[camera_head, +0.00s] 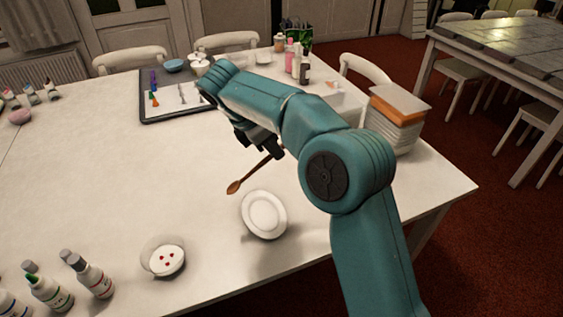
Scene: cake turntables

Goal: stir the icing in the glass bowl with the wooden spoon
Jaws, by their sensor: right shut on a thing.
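The wooden spoon (248,176) is held by my right gripper (268,148), its brown head slanting down to the left over the white table (150,190). The gripper's dark fingers are shut on the handle, and the arm partly hides them. The glass bowl (148,272) stands near the table's front edge, to the lower left of the spoon. White icing (163,262) with small red bits lies in it. The spoon is well apart from the bowl. My left gripper is not in view.
A round white plate-like disc (264,214) looks tilted just below the spoon. Several bottles (97,278) stand at the front left. A dark-rimmed tray (146,112) with small coloured items lies at the back. A container (400,120) stands at the right. The table's left-middle is clear.

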